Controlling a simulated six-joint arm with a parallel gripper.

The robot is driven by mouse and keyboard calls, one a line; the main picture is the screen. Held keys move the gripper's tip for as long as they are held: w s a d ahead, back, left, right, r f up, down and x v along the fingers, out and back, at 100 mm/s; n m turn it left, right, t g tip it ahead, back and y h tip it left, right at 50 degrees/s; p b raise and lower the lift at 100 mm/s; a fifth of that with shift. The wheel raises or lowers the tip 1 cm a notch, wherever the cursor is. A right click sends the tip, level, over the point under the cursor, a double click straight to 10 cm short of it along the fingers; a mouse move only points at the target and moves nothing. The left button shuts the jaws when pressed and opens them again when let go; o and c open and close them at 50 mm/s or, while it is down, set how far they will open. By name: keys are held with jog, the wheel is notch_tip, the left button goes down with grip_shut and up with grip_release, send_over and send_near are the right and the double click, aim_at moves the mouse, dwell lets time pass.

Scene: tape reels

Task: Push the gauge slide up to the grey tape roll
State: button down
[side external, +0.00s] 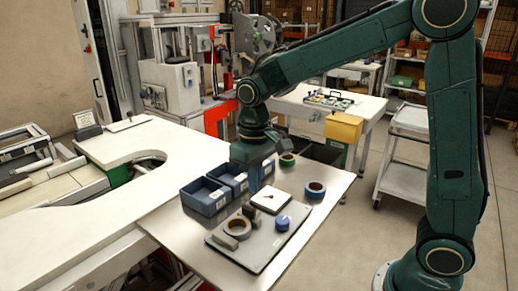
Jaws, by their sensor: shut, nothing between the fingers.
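The grey tape roll (237,227) lies flat on a grey board (262,250) at the front of the table. A grey block (225,241), beside the roll on its near-left side, looks like part of the gauge. A dark upright block (249,213) stands just behind the roll on its right and looks like the gauge slide; I cannot tell whether it touches the roll.
On the board are a white square plate (271,201) and a blue round piece (282,223). Blue bins (205,197) stand behind-left. A blue tape roll (315,189) and a green one (287,159) lie on the table. The table's right front is clear.

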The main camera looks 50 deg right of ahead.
notch_tip(320, 180, up, 2)
jog(key=shift+r, duration=0.25)
jog(key=shift+r, duration=0.1)
dwell(0.4)
jog(key=s+d+r+t, duration=0.2)
jog(key=s, duration=0.7)
jog(key=s+d+r+t, duration=0.2)
jog(key=s+r+t, duration=0.1)
jog(key=s, duration=0.7)
jog(key=shift+s+t, duration=0.3)
jog(key=shift+d+r, duration=0.1)
dwell(0.7)
